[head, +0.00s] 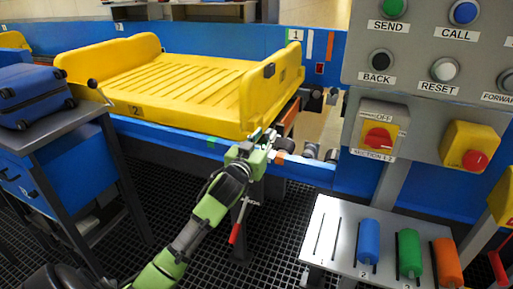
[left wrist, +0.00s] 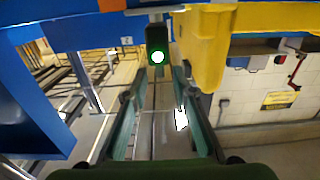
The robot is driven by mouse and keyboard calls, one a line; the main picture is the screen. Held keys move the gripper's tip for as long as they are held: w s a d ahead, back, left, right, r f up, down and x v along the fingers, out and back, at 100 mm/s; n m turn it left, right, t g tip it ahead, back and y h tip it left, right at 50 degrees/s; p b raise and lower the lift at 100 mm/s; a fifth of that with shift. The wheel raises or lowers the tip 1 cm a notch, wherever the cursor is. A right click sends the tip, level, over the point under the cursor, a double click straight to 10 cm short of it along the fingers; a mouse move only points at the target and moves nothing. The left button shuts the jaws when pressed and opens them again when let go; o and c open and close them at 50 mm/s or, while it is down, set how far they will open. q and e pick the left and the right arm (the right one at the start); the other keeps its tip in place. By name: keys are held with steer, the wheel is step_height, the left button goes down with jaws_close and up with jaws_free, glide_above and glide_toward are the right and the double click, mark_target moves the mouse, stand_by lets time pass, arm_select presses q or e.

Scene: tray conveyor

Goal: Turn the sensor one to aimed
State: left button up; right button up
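A small dark box with a bright green-white light (left wrist: 157,50), which looks like the sensor, is ahead in the left wrist view, at the end of a pale bracket. Its label and aiming direction cannot be read. My left gripper (left wrist: 156,92) has its fingers spread, with the box ahead between them and no visible contact. In the head view, my left gripper (head: 262,143) is at the conveyor's near edge, just below the yellow tray's right corner, and hides most of what lies there. My right gripper is not in view.
The yellow tray (head: 190,107) sits on the blue conveyor (head: 180,138). A blue case (head: 35,98) stands on a table at left. A button panel (head: 425,72) with red rotary switches is at right. A plate (head: 325,235) with coloured cylinders is at lower right. A red-handled lever (head: 236,232) hangs below.

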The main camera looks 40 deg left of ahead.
arm_select(q)
steer(key=v, duration=0.8)
steer(key=shift+s, duration=0.15)
